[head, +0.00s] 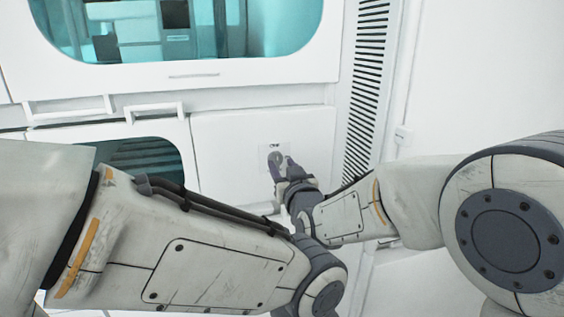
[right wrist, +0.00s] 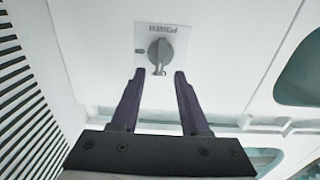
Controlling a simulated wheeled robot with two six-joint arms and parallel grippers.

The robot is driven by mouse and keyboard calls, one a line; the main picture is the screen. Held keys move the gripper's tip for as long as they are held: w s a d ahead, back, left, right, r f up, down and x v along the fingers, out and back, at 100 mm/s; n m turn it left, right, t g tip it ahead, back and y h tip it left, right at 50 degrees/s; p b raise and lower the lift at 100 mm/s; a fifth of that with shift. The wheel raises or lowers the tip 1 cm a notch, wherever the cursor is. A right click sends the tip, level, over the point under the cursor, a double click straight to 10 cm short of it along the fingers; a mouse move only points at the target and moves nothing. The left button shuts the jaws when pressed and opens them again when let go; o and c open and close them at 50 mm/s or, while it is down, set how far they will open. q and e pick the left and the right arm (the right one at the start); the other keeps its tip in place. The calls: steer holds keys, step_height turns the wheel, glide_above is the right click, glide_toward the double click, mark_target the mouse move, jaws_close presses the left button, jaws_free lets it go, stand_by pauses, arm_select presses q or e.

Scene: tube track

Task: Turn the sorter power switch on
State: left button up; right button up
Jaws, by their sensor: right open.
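The power switch is a dark grey rotary knob (right wrist: 160,52) on a pale square plate (right wrist: 175,40) marked POWER, which reads upside down in the right wrist view. Its raised grip lies roughly along the picture's vertical there. In the head view the knob (head: 275,157) is on the white panel, partly covered by my right gripper (head: 283,168). In the right wrist view my right gripper (right wrist: 159,74) is open and empty. Its two dark fingertips are just short of the knob, one toward each side. My left arm crosses the head view's lower left, but its gripper does not show.
A white cabinet front (head: 225,140) surrounds the switch plate. A large teal window (head: 190,35) is above, and a smaller dark window (head: 145,155) is to the left. White handles (head: 155,112) stick out between them. A slatted vent (head: 367,80) runs along the right.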

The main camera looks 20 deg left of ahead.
mark_target(278, 159)
steer(key=shift+x, duration=1.75)
jaws_close()
